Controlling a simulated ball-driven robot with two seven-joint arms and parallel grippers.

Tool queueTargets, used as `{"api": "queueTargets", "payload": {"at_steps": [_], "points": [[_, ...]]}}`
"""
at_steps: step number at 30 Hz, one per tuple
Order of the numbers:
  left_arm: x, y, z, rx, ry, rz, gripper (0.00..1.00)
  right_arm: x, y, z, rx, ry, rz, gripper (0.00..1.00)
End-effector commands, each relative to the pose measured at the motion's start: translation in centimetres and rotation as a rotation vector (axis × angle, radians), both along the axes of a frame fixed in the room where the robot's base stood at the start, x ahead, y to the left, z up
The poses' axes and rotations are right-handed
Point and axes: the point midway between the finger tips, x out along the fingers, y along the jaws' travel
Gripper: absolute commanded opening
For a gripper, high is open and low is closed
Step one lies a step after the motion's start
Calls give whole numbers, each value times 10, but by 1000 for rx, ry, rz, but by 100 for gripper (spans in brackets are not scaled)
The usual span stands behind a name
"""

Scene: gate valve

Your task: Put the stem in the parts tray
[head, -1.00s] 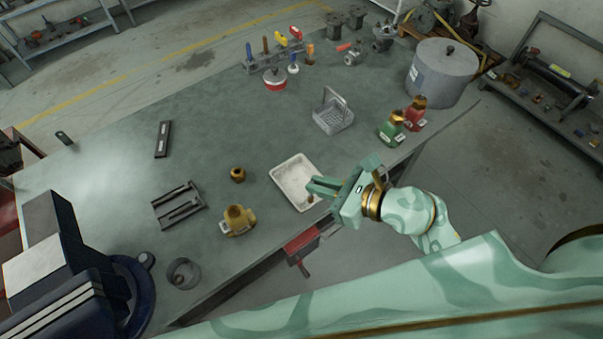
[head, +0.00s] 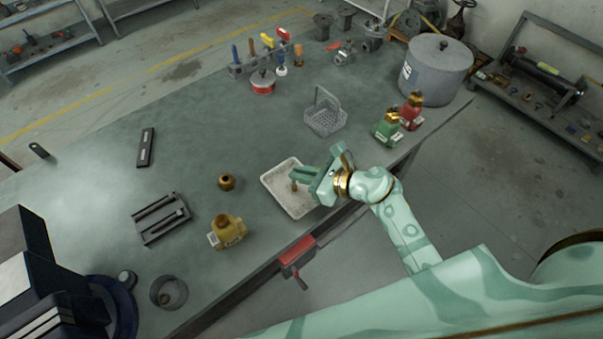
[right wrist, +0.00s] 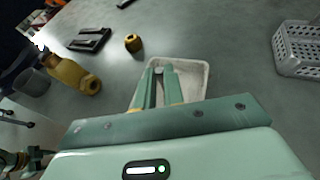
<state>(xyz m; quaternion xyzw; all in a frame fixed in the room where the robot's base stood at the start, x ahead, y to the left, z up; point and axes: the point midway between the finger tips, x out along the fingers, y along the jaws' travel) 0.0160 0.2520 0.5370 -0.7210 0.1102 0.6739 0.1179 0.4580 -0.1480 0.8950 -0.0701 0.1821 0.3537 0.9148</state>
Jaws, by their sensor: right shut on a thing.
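The white parts tray (head: 300,208) lies on the bench in the middle of the head view; it also shows in the right wrist view (right wrist: 196,74). My right gripper (head: 296,178) reaches in from the right, over the tray. It is shut on the stem (head: 294,187), a small brownish piece of which shows below the fingertips. Most of the stem is hidden by the fingers. I cannot tell whether it touches the tray floor. My left gripper is not in view.
A yellow valve body (head: 229,232) and a brass nut (head: 227,182) stand left of the tray. A red-handled vice (head: 297,256) is at the front edge.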

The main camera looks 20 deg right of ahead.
Motion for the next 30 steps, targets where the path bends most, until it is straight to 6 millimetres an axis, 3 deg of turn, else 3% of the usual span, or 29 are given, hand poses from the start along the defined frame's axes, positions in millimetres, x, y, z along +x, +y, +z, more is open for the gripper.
{"api": "queueTargets", "payload": {"at_steps": [6,7,9,20,30], "points": [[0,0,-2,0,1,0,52,0,0,-3,-1,0,0,0],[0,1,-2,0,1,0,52,0,0,-3,-1,0,0,16],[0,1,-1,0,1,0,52,0,0,-2,-1,0,0,32],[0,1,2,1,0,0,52,-3,-3,3,-2,0,-1,32],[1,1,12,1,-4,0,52,-53,-48,30,-4,1,0,32]]}}
